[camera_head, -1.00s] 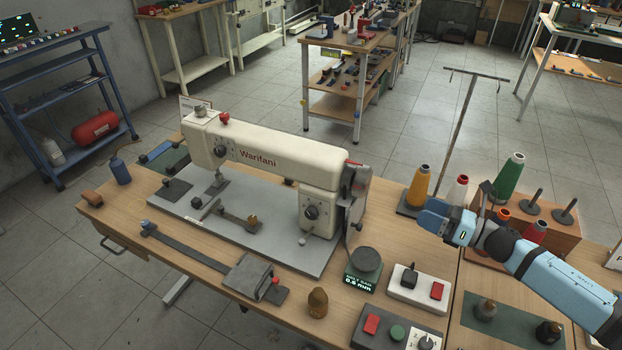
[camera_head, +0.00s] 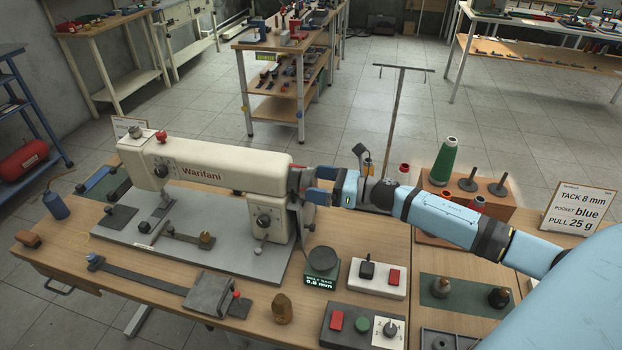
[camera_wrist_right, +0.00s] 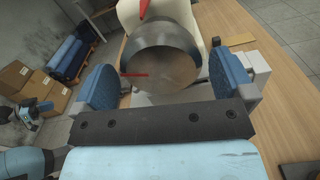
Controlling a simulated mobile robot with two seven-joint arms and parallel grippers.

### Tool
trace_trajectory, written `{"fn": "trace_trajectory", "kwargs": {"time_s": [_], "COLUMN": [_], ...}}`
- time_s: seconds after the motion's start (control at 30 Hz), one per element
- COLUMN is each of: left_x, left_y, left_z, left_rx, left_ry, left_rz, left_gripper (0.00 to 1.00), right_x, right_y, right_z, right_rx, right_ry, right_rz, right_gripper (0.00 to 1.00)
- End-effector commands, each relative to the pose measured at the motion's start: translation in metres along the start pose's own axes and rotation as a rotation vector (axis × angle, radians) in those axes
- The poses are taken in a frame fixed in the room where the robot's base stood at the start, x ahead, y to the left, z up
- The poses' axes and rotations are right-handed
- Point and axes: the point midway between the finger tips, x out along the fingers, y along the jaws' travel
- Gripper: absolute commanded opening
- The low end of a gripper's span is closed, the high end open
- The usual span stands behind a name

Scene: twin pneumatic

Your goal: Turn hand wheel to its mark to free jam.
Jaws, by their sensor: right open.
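The cream sewing machine (camera_head: 225,165) stands on its grey bed plate. Its grey hand wheel (camera_wrist_right: 165,70) is at the machine's right end and mostly hidden behind my gripper in the head view. In the right wrist view, a red line lies on the left of the wheel's face, and a red pointer (camera_wrist_right: 146,8) stands on the machine above the rim. My right gripper (camera_head: 318,184) is open, with its blue fingers on either side of the wheel. A gap shows at the left finger; contact at the right finger is unclear.
A gauge with a green display (camera_head: 322,265) and a white switch box (camera_head: 377,278) sit below the gripper on the bench. A thread rack (camera_head: 465,195) with a green cone and a thin stand (camera_head: 397,115) are behind my right arm.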

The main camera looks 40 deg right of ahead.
Motion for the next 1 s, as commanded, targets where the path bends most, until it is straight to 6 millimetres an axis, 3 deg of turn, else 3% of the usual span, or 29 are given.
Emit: {"fn": "trace_trajectory", "kwargs": {"time_s": [0.2,0.53,0.7,1.0], "left_x": [-0.004,-0.004,-0.004,-0.004], "left_y": [0.0,0.001,0.001,0.001], "left_z": [-0.007,-0.008,-0.007,-0.005], "left_rx": [0.0,-0.001,-0.001,-0.001], "left_ry": [0.006,0.008,0.007,0.002], "left_rz": [0.0,0.001,0.002,0.002], "left_gripper": [0.0,0.0,0.0,0.0], "right_x": [0.019,0.022,0.022,0.022], "right_y": [0.0,0.0,0.0,0.0], "right_z": [0.001,-0.001,-0.001,0.0], "right_rx": [0.0,0.001,0.001,0.028], "right_ry": [-0.001,0.0,0.0,0.0], "right_rz": [0.0,0.0,0.0,0.0], "right_gripper": [1.0,1.0,0.62,0.62]}}
